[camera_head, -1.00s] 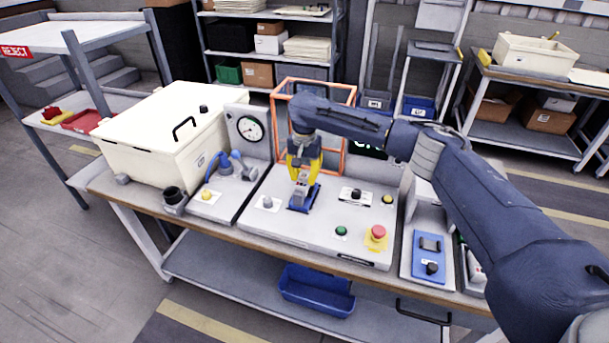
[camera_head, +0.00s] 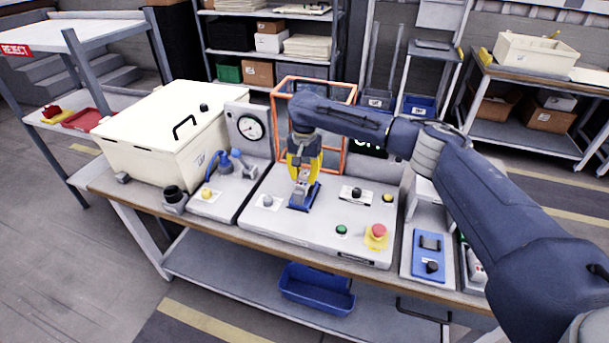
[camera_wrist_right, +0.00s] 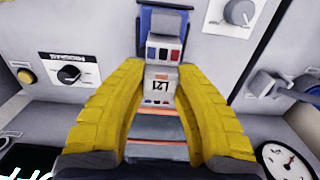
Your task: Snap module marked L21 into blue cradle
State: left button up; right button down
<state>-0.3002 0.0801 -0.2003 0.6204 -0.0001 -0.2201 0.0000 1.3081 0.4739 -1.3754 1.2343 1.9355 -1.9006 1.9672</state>
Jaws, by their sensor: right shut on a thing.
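The module marked L21 (camera_wrist_right: 159,88) is a small pale block with dark and red patches, held between the yellow fingers of my right gripper (camera_wrist_right: 160,98). In the head view the right gripper (camera_head: 303,175) points down over the blue cradle (camera_head: 305,197) on the grey panel. The cradle also shows in the right wrist view (camera_wrist_right: 176,22), at the module's far end. The module's end overlaps the cradle in the picture; I cannot tell whether it is seated. My left gripper is not in view.
An orange frame (camera_head: 348,95) stands behind the arm. The panel carries a black knob (camera_head: 355,194), a green button (camera_head: 341,230) and a red emergency button (camera_head: 378,231). A cream box (camera_head: 150,125) and a dial gauge (camera_head: 250,128) stand to the left.

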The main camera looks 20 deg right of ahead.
jog(key=shift+f, duration=0.8)
dwell(1.1)
dwell(0.5)
jog(key=c, duration=1.1)
grip_release()
jog(key=shift+o, duration=0.2)
notch_tip(320, 180, up, 12)
jog(key=shift+r, duration=0.1)
jog(key=shift+a, duration=0.1)
